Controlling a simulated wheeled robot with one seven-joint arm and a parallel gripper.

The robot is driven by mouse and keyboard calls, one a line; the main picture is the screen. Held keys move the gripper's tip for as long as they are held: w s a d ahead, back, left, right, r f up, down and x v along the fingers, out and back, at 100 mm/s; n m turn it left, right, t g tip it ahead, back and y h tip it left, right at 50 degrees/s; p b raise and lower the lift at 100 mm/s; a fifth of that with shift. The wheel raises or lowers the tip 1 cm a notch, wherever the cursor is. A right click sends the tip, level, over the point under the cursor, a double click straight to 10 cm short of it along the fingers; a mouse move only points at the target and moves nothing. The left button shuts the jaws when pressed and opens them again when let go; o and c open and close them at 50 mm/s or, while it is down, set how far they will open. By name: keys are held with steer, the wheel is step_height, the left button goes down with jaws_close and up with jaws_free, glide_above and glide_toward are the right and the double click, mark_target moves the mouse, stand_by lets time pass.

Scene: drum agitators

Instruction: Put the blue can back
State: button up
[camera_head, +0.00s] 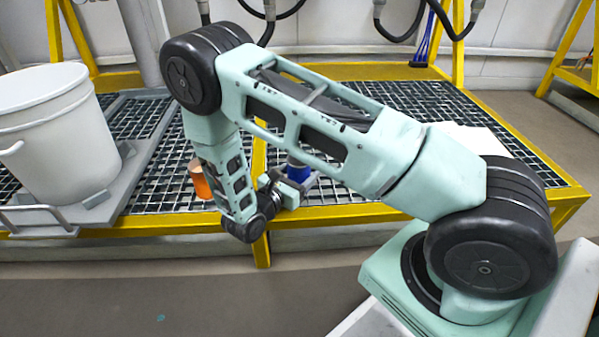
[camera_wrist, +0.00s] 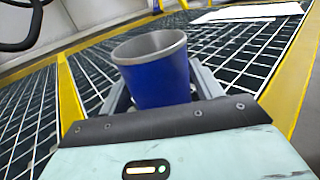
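The blue can (camera_wrist: 160,82) is upright with an open, grey-rimmed top. In the wrist view it sits between the two grey fingers of my gripper (camera_wrist: 162,88), one on each side. Whether the fingers press on it cannot be told. In the head view the blue can (camera_head: 298,171) shows partly behind my gripper (camera_head: 292,182), over the front part of the grated table (camera_head: 340,190). Its base is not clearly visible, so I cannot tell whether it rests on the grate.
An orange can (camera_head: 199,182) stands left of my forearm, partly hidden. A large white bucket (camera_head: 50,130) stands on a grey platform at the left. A white sheet (camera_head: 475,140) lies on the grate at the right. Hoses (camera_head: 430,25) hang at the back.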

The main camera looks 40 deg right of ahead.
steer(key=shift+o, duration=0.6)
steer(key=shift+r, duration=0.1)
steer(key=shift+a+r, duration=0.15)
steer(key=shift+r, duration=0.05)
steer(key=p+v, duration=0.6)
steer(key=v, duration=0.5)
steer(key=shift+s+a+r+p, duration=0.1)
steer(key=shift+s+a+p, duration=0.1)
steer(key=shift+a+p, duration=0.1)
steer(key=s+a+r+m+g+y, duration=0.2)
steer(key=s+a+r+m+y, duration=0.4)
steer(key=s+r+y, duration=0.3)
steer(key=s+a+r+m+g+y, duration=0.2)
steer(key=s+a+r+m+y, duration=0.5)
steer(key=s+r, duration=0.5)
step_height(320, 180, up, 3)
steer(key=shift+f+g+y, duration=0.15)
steer(key=shift+g+y, duration=0.15)
steer(key=shift+y, duration=0.7)
steer(key=shift+a, duration=0.15)
